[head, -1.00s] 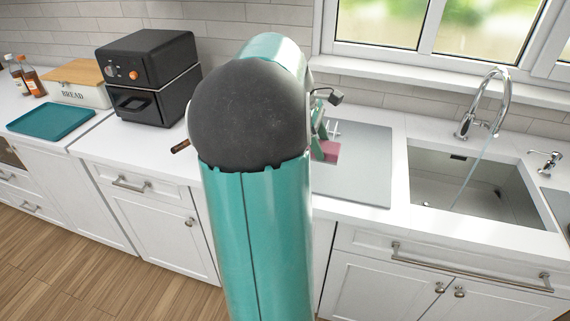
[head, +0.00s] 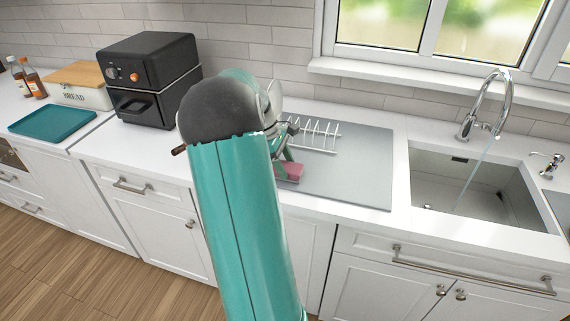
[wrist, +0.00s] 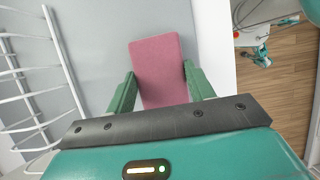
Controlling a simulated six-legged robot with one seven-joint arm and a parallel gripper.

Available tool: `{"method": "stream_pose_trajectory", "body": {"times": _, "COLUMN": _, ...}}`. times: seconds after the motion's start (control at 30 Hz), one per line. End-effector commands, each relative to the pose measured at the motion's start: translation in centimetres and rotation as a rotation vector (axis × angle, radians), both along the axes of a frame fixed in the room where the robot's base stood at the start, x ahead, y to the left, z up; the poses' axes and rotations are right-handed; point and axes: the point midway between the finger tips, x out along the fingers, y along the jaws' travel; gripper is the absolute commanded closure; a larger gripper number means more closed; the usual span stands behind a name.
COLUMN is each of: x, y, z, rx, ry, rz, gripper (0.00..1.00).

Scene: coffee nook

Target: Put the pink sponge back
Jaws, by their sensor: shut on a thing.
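The pink sponge (head: 292,172) is in my gripper (head: 284,165), low over the front left part of the grey drainboard in the head view. In the wrist view the sponge (wrist: 160,70) sits between the two green fingers of my gripper (wrist: 160,88), which are shut on its sides. The sponge's lower end is hidden behind the gripper body there. I cannot tell whether the sponge touches the drainboard. My arm covers part of the counter left of it.
A white wire rack (head: 316,135) stands at the back left of the grey drainboard (head: 362,165). The sink (head: 470,185) with running water lies to the right. A black oven (head: 150,80) and a teal tray (head: 52,121) are to the left. The drainboard's right part is clear.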

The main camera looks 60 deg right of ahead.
Motion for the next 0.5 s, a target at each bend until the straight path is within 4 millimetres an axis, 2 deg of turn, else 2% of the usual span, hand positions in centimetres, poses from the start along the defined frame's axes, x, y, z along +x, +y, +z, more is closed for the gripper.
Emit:
{"method": "stream_pose_trajectory", "body": {"times": 0.3, "x": 0.00, "y": 0.01, "z": -0.29, "rx": -0.001, "ry": -0.001, "rz": 0.000, "gripper": 0.76}}
{"method": "stream_pose_trajectory", "body": {"times": 0.33, "x": 0.01, "y": 0.01, "z": -0.28, "rx": -0.001, "ry": -0.001, "rz": 0.000, "gripper": 0.43}}
{"method": "stream_pose_trajectory", "body": {"times": 0.43, "x": 0.01, "y": 0.01, "z": -0.25, "rx": -0.001, "ry": -0.001, "rz": 0.000, "gripper": 0.25}}
{"method": "stream_pose_trajectory", "body": {"times": 0.5, "x": 0.01, "y": 0.01, "z": -0.25, "rx": -0.001, "ry": -0.001, "rz": 0.000, "gripper": 0.25}}
